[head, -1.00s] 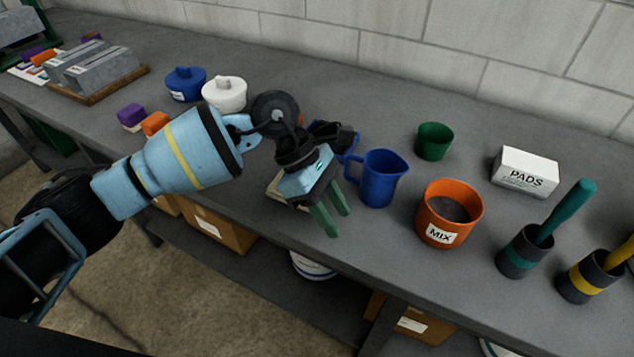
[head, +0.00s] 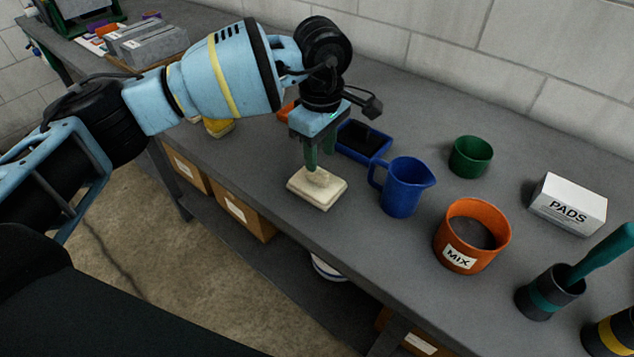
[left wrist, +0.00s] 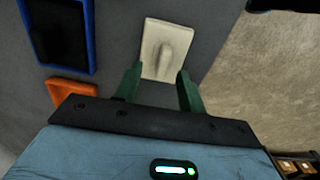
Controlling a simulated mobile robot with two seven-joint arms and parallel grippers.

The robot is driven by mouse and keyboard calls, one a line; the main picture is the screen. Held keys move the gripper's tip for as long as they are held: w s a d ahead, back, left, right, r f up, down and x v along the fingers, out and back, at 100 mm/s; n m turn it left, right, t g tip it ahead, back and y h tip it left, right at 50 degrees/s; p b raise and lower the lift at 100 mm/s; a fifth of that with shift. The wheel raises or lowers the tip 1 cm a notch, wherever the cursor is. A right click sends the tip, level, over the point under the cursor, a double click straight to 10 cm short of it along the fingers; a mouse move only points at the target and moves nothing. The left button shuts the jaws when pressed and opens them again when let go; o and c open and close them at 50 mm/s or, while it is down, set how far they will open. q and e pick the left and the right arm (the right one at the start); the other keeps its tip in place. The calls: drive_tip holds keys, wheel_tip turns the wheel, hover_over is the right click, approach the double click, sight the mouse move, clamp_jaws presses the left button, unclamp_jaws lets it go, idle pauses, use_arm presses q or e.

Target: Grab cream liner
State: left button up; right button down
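The cream liner (head: 318,190) is a pale rectangular block with a raised grip on top, lying flat on the grey bench near its front edge. It also shows in the left wrist view (left wrist: 154,66), just beyond the fingertips. My left gripper (head: 320,160) points down at the liner, its green fingers close to the raised grip. In the left wrist view the fingers (left wrist: 159,80) are apart with nothing between them. I cannot tell whether a fingertip touches the liner. My right gripper is not in view.
A blue tray with a black insert (head: 377,153) sits behind the liner. A blue jug (head: 402,189) stands to its right, then an orange MIX pot (head: 491,262), a green cup (head: 471,156) and a PADS box (head: 568,204). An orange piece (left wrist: 75,97) lies near the tray.

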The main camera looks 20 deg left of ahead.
sight(317, 179)
use_arm(q)
drive_tip(key=shift+s+a+f+p, duration=0.1)
drive_tip(key=shift+a+f+p, duration=0.1)
drive_tip(key=shift+f, duration=1.1)
drive_tip(key=shift+s+a+f+p, duration=0.1)
drive_tip(key=shift+f+p, duration=0.05)
drive_tip(key=shift+f, duration=1.15)
drive_tip(key=shift+c, duration=0.4)
clamp_jaws()
